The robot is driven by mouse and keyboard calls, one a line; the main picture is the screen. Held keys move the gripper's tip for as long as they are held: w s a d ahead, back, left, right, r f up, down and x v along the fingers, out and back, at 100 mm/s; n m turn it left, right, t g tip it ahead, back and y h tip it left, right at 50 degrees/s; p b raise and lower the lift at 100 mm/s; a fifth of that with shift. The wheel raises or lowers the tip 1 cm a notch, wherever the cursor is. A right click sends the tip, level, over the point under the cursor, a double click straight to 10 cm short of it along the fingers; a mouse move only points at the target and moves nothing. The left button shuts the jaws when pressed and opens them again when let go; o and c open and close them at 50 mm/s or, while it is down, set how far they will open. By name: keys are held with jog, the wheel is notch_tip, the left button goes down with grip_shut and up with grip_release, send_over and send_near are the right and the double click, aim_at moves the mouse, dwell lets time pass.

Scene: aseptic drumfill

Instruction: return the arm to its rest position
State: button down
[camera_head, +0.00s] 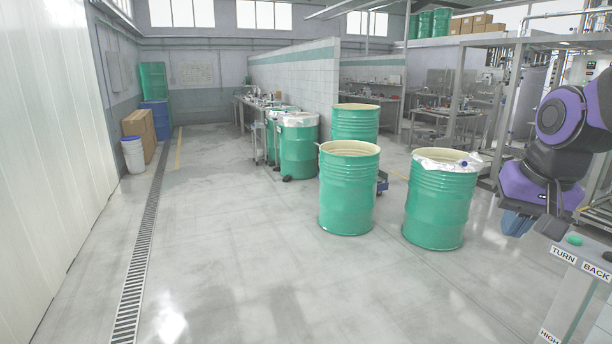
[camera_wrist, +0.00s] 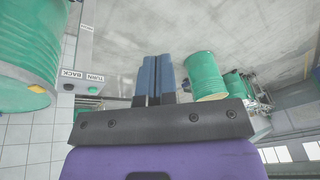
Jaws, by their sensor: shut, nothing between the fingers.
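My gripper (camera_head: 515,223) hangs at the right side of the head view, below the purple and black arm links. Its blue fingers point down, above the floor and just left of a control post (camera_head: 585,262) marked TURN, BACK and HIGH. In the wrist view my gripper (camera_wrist: 157,62) shows two blue fingers side by side, closed together with nothing held. Nothing touches the fingertips in that view. The control post (camera_wrist: 84,48) shows there too, turned over and left of the fingers.
A green drum with a plastic liner (camera_head: 438,205) stands left of my gripper. Another open drum (camera_head: 348,192) stands beyond it to the left, with several more behind. Metal racking (camera_head: 505,95) rises behind the arm. The floor at the left and centre front is clear.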

jog(key=s+a+r+n+t, duration=0.1)
jog(key=s+a+r+n, duration=0.1)
jog(key=s, duration=1)
jog(key=shift+r+n+t, duration=0.4)
jog(key=shift+r+n, duration=0.45)
jog(key=shift+n, duration=0.05)
